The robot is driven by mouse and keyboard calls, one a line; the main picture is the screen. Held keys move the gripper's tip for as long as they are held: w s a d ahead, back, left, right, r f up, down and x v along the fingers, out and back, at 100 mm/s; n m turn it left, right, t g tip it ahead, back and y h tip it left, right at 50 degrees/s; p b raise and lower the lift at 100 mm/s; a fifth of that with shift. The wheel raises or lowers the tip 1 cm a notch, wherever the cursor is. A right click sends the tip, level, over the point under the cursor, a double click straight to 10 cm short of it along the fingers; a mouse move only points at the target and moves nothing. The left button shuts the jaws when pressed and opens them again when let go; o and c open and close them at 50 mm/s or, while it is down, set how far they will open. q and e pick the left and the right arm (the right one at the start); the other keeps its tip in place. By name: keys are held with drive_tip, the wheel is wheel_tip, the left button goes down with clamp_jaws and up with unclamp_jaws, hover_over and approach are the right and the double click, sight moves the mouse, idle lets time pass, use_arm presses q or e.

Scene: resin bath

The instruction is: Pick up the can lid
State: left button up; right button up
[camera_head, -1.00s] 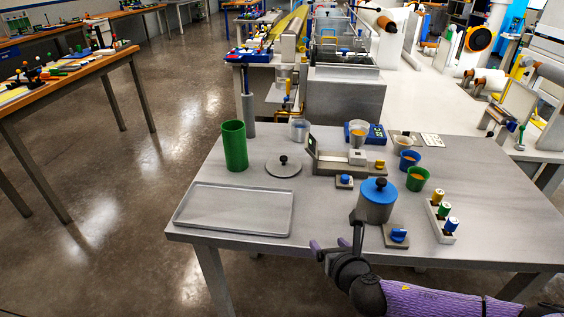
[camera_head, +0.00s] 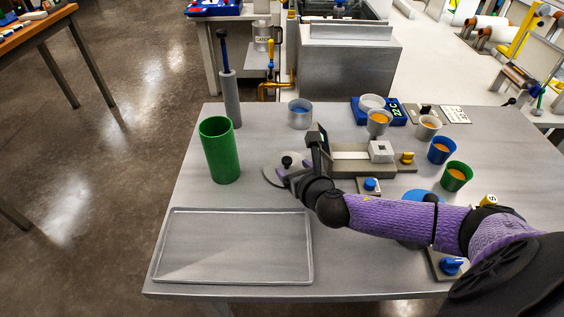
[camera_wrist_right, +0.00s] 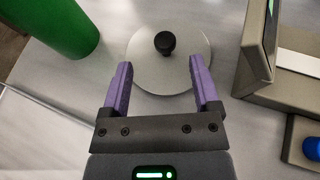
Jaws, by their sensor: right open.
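The can lid (camera_head: 271,162), a round grey disc with a black knob, lies flat on the table between the green cylinder and the grey device. It also shows in the right wrist view (camera_wrist_right: 165,78), with its knob toward the far side. My right gripper (camera_head: 296,160) is open, with its purple fingers over the near part of the lid. In the wrist view the fingertips (camera_wrist_right: 160,66) are on either side of the lid's near half, short of the knob. Nothing is held between them. My left gripper is out of view.
The green cylinder (camera_head: 219,150) stands left of the lid. The grey device (camera_head: 345,168) is close on the right. An empty grey tray (camera_head: 233,212) lies in front. The pot with the blue top (camera_head: 418,195) is mostly hidden behind my right arm.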

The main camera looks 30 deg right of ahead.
sight(288, 161)
drive_tip(key=b+x, duration=0.1)
drive_tip(key=x, duration=0.1)
drive_tip(key=b+x, duration=0.1)
drive_tip(key=x, duration=0.3)
drive_tip(key=shift+s+d+f+b, duration=0.15)
drive_tip(key=shift+d+f+b, duration=0.1)
drive_tip(key=shift+b, duration=0.15)
drive_tip(key=shift+w, duration=0.2)
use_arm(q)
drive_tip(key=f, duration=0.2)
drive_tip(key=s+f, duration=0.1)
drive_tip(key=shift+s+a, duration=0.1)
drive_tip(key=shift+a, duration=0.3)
use_arm(e)
drive_tip(key=shift+r, duration=0.15)
clamp_jaws()
